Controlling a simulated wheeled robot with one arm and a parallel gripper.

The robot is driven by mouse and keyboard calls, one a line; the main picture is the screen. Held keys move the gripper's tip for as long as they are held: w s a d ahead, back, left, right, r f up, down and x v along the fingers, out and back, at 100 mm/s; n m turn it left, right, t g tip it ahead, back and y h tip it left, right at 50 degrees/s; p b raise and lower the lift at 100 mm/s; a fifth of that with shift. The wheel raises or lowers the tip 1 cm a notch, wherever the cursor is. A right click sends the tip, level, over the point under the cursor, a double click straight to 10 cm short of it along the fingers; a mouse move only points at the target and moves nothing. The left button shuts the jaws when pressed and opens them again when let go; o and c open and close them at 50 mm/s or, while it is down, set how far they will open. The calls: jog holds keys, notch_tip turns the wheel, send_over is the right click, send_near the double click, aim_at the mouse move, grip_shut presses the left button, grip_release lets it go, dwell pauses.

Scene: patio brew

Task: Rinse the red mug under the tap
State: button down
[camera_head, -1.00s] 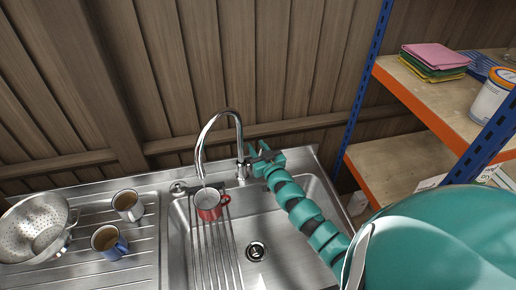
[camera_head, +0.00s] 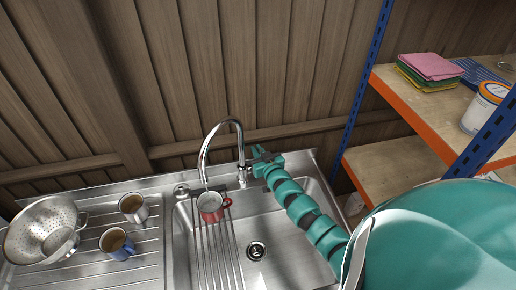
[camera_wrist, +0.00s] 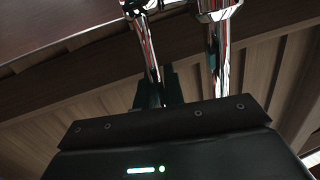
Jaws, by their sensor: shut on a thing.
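The red mug (camera_head: 211,207) stands upright on the ribbed rack (camera_head: 219,255) in the steel sink. Its pale inside faces up and its handle points right. The chrome tap (camera_head: 240,150) arches over it, with the spout end right above the mug's mouth. I cannot make out whether water runs. My gripper (camera_head: 257,157) is at the tap's body, on the right side, shut on what looks like the tap lever. The lever is mostly hidden by my fingers. In the wrist view, chrome tap parts (camera_wrist: 219,12) rise close in front of my dark fingers.
A colander (camera_head: 38,230), a grey mug (camera_head: 133,207) and a blue mug (camera_head: 115,243) with brown contents stand on the drainboard at left. A shelf unit (camera_head: 425,125) at right holds folded cloths (camera_head: 432,70) and a tub (camera_head: 485,108).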

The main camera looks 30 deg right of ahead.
jog(key=c, duration=1.5)
grip_release()
jog(key=s+r+b, duration=0.1)
jog(key=s+b, duration=0.2)
jog(key=s, duration=1.4)
jog(key=shift+s+a+r, duration=0.15)
jog(key=shift+a+r, duration=0.2)
jog(key=shift+a, duration=0.05)
jog(key=shift+c, duration=0.2)
